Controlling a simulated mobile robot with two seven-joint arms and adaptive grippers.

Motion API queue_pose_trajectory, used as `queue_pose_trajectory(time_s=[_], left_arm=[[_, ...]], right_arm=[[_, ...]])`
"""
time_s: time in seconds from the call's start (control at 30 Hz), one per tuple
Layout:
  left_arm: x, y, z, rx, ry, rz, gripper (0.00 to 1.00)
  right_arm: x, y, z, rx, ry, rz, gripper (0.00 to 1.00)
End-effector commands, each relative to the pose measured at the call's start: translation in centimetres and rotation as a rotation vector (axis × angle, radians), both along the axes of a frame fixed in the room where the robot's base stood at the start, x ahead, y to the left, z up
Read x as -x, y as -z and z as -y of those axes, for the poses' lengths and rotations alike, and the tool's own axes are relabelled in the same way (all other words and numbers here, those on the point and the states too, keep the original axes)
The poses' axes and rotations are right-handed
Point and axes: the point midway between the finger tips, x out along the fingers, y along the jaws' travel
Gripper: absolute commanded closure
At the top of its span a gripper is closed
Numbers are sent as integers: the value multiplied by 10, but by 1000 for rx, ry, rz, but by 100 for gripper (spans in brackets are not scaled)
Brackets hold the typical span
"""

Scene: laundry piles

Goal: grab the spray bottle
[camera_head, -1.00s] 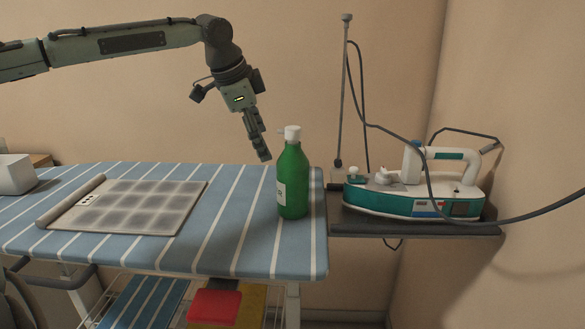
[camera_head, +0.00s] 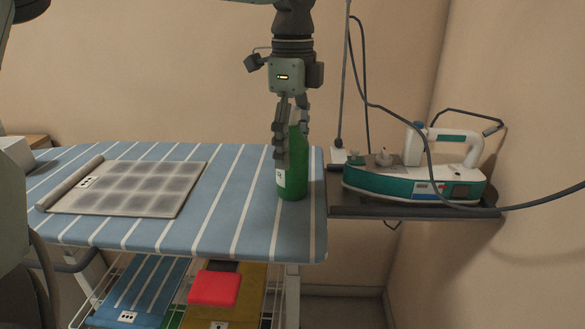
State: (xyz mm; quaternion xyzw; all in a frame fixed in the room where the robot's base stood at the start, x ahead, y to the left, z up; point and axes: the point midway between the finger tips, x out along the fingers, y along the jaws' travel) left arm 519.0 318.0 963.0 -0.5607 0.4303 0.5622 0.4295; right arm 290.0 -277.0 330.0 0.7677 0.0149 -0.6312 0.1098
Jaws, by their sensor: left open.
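The green spray bottle (camera_head: 294,178) with a white label stands upright near the right end of the striped ironing board (camera_head: 226,210). My left gripper (camera_head: 291,142) points down at the bottle's upper part. Its fingers are apart, one on the left and partly in front of the bottle, the other at the right near the neck. They hide most of the white cap. I cannot tell whether the fingers touch the bottle. My right gripper is not in view.
A white and teal iron (camera_head: 420,180) rests on a dark shelf (camera_head: 400,208) at right, with its cord hanging from a thin pole. A grey checked cloth (camera_head: 128,188) lies on the board's left. Folded items, one red (camera_head: 214,288), lie below. The wall is close behind.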

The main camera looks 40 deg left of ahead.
Motion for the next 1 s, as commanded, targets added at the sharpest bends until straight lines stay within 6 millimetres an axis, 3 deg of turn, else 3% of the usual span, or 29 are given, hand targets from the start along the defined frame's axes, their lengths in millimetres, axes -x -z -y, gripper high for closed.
queue_pose_trajectory(time_s=[0.13, 0.37, 0.83, 1.0], left_arm=[[0, 11, 0, 1, -1, 1, 26], [0, 12, 0, 0, -1, 2, 27], [0, 12, 0, 0, -1, 2, 85], [0, 11, 0, 1, -1, 3, 88]], right_arm=[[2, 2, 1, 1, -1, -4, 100], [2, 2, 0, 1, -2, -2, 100], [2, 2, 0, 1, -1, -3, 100], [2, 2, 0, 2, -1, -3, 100]])
